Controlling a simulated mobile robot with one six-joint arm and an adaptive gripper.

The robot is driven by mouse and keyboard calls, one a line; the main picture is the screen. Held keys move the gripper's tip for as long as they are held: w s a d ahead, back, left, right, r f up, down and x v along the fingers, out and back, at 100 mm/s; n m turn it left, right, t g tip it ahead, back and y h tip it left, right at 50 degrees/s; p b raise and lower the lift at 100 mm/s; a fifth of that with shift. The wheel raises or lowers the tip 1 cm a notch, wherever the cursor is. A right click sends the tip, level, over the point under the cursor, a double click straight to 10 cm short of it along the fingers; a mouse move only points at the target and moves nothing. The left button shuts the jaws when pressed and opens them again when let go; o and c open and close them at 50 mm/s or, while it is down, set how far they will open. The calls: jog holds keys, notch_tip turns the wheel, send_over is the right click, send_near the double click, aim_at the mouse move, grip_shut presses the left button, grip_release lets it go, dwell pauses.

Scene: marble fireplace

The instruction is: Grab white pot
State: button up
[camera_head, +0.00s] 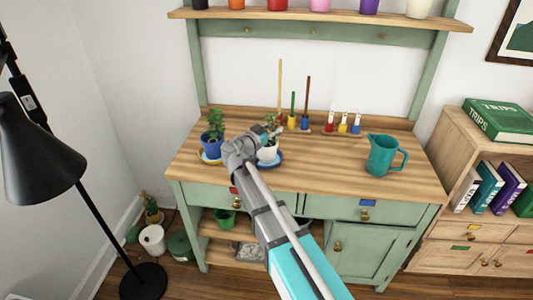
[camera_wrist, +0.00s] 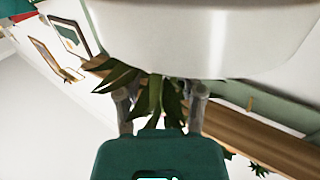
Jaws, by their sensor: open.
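A white pot (camera_head: 268,154) with a leafy green plant stands upright on a dark blue saucer (camera_head: 281,160) on the wooden bench top. My arm's end hides its left side in the head view. In the wrist view, the white pot (camera_wrist: 205,35) is large and close across the top, with its leaves pointing down the picture. My gripper (camera_wrist: 160,92) is open, its two fingers on either side of some leaves. The fingers are by the foliage, apart from the pot's wall as far as I can see. The fingertips are hard to make out in the head view.
A blue pot (camera_head: 212,146) with a plant stands just left on a saucer. Behind are paint bottles (camera_head: 343,123) and thin upright sticks. A teal pitcher (camera_head: 383,155) stands right, with clear bench between. A black lamp (camera_head: 40,150) stands at the far left.

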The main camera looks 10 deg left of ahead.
grip_shut()
jog(key=shift+r, duration=0.15)
dwell(0.4)
notch_tip(320, 180, up, 2)
jog(key=p, duration=0.3)
jog(key=shift+r, duration=0.25)
jog(key=s+d+r+p, duration=0.4)
jog(key=s+r+p, duration=0.6)
jog(key=s, duration=0.3)
jog(key=shift+s, duration=0.25)
jog(key=shift+r, duration=0.1)
dwell(0.3)
